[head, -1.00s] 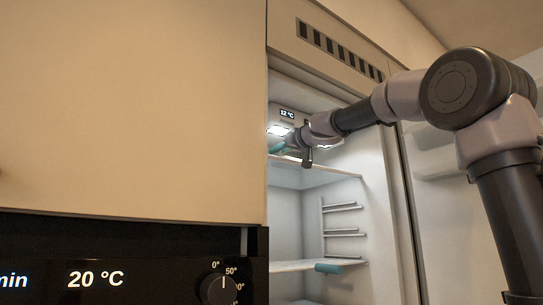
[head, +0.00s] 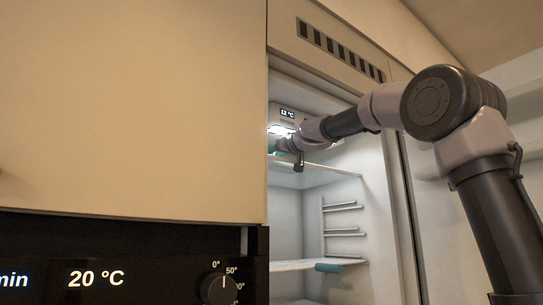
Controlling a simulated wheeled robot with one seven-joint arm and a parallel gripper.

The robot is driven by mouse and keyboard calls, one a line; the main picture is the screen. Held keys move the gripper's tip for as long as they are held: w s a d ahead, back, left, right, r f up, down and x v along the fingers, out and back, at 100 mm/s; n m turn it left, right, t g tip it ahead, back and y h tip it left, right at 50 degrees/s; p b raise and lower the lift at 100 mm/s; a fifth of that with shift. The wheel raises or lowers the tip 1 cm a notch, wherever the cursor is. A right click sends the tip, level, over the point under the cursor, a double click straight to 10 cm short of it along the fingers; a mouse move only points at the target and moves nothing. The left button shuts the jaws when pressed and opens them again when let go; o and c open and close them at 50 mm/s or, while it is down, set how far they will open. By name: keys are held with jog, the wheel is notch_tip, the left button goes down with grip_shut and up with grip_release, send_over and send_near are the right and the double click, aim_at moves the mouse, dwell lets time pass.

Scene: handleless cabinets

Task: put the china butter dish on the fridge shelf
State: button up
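The fridge stands open, and my arm reaches into its upper compartment. The upper fridge shelf (head: 325,172) is a pale, thin board just below my gripper. My gripper (head: 279,145) is small and far off at the left edge of the opening, partly cut off by the cabinet front. A bit of teal (head: 273,147) shows at the gripper's end. I cannot tell whether it is the china butter dish or whether the fingers hold it. No butter dish can be made out clearly.
A lower shelf (head: 290,266) carries a teal roll-shaped thing (head: 328,267) at its front edge. Wire side racks (head: 342,219) line the inner wall. A cream cabinet (head: 130,110) above a black oven panel (head: 130,262) fills the left. The visible upper shelf looks clear.

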jog(key=shift+r, duration=0.1)
jog(key=shift+s+d, duration=0.15)
jog(key=shift+s, duration=0.05)
jog(key=v, duration=1.1)
jog(key=shift+s+d, duration=0.2)
